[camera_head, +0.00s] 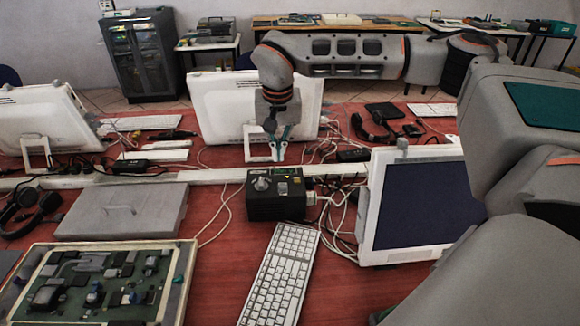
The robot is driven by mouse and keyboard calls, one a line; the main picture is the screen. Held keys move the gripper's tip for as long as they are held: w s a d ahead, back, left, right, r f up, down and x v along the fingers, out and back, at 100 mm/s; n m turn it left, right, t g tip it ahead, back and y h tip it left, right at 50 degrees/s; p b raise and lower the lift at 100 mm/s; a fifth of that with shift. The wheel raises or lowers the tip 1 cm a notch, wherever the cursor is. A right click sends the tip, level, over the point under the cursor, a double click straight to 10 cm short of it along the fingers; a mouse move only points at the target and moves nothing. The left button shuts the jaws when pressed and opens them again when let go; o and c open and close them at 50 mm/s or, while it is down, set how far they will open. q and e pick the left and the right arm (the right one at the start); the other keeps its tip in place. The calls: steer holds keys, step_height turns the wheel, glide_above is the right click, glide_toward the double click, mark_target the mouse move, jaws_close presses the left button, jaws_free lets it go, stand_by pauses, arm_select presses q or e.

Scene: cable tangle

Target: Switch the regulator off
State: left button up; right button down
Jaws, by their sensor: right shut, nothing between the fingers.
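The regulator (277,207) is a black box in the middle of the red table, with a grey knob, a small green label and other small controls on its top face. I cannot read the setting of its knob. My right gripper (279,156) hangs from an arm that reaches in from the right. It points down, shut and empty, above and slightly behind the regulator, apart from its top in the picture. My left gripper is not in view.
A white keyboard (280,276) lies in front of the regulator. A monitor (375,205) stands to its right, with tangled white cables (340,215) between. A grey case (123,212) and a circuit board tray (185,275) lie left. Another monitor (215,110) stands behind my gripper.

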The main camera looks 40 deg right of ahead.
mark_target(280, 182)
steer(key=shift+w+d+r, duration=0.1)
steer(key=shift+d+r, duration=0.05)
steer(key=shift+d, duration=0.2)
steer(key=shift+a, duration=0.1)
steer(key=f, duration=0.3)
steer(key=w+f+b, duration=0.1)
steer(key=f, duration=0.2)
steer(key=d+f, duration=0.1)
steer(key=f, duration=0.2)
steer(key=shift+w+f, duration=0.25)
steer(key=shift+f, duration=0.15)
